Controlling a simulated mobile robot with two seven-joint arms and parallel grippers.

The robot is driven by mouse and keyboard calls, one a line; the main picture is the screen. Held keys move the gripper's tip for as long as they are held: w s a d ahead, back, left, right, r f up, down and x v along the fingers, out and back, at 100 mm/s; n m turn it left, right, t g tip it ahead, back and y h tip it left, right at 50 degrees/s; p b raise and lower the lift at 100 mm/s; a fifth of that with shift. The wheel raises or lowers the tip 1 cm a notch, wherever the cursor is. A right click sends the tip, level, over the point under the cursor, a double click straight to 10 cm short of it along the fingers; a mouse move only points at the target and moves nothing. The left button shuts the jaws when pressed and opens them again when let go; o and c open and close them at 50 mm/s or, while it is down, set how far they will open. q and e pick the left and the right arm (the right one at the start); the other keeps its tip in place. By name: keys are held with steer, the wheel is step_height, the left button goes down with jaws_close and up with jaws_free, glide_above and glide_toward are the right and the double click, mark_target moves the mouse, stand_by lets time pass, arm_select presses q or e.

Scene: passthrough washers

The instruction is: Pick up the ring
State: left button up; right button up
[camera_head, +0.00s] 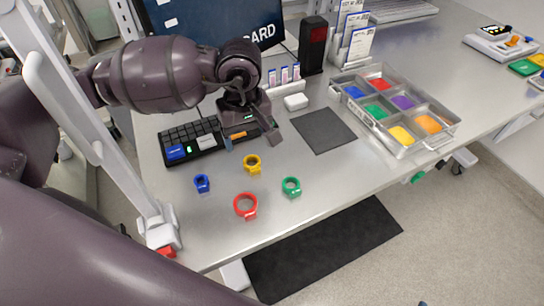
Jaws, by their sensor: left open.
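Several rings lie on the grey table: a red ring (237,205), a yellow ring (252,159), a green ring (291,181) and a blue ring (202,178). The task does not say which ring is meant. My left gripper (252,148) hangs above and behind the rings, in front of the keyboard, closest in the picture to the yellow ring. It is open, and no ring shows between its fingers. My right gripper is not in view.
A black keyboard (203,148) lies behind the rings, partly hidden by my left arm. A dark mat (334,138) lies to the right. A metal tray (435,141) with coloured compartments stands farther right. The table's front edge runs close to the red and green rings.

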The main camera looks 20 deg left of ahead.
arm_select(q)
glide_above(255, 168)
steer(key=f, duration=0.4)
steer(key=shift+s+a+f, duration=0.1)
steer(key=shift+a+f, duration=0.2)
steer(key=shift+d+f+p, duration=0.15)
steer(key=shift+f+p, duration=0.1)
steer(key=shift+f, duration=1.3)
steer(key=shift+d+f+p, duration=0.1)
steer(key=shift+f+p, duration=0.1)
steer(key=shift+f, duration=1.35)
steer(key=c, duration=1)
